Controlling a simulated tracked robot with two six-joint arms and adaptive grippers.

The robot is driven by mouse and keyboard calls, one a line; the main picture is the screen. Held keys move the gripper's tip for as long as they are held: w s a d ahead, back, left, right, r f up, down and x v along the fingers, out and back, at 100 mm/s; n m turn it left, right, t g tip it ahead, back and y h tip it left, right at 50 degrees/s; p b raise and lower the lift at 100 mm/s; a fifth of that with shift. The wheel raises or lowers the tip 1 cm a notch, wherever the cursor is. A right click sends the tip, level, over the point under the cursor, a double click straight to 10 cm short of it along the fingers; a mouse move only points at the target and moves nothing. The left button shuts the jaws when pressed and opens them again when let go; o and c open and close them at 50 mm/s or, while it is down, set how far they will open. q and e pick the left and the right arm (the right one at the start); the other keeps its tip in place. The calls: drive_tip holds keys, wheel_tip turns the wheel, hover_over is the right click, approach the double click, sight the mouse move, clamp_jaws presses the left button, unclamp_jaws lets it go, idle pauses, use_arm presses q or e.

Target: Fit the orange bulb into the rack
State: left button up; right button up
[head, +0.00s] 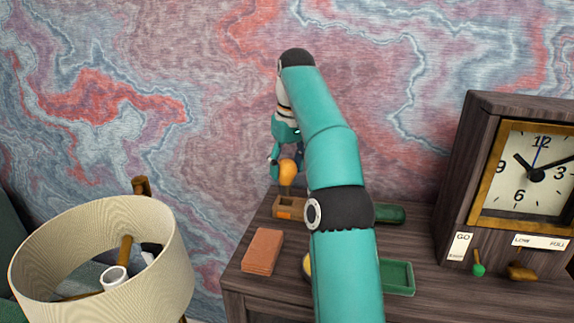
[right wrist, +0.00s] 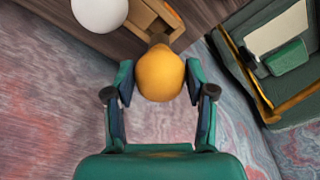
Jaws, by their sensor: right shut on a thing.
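The orange bulb (head: 288,173) is held upright by my right gripper (head: 285,166), directly above or at the wooden rack (head: 291,203) near the back left of the desk. In the right wrist view the round orange bulb (right wrist: 160,75) sits between the two fingers of my right gripper (right wrist: 160,85), which are shut on it. The wooden rack (right wrist: 148,14) shows just beyond the bulb there. The bulb's lower end is partly hidden, so I cannot tell whether it is seated in the rack. My left gripper is not in view.
A brown block (head: 262,251) lies at the desk's left edge. A green tray (head: 398,278) and a clock (head: 522,180) are to the right. A lampshade (head: 60,250) stands at the left. A white round thing (right wrist: 98,14) is near the rack.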

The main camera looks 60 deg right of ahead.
sight(287, 180)
drive_tip(key=shift+f+b, duration=1.45)
drive_tip(key=shift+f, duration=0.5)
drive_tip(key=shift+f, duration=0.1)
drive_tip(key=o, duration=1.2)
drive_tip(key=shift+r+p, duration=4.55)
drive_tip(key=shift+p, duration=0.55)
drive_tip(key=shift+f, duration=0.1)
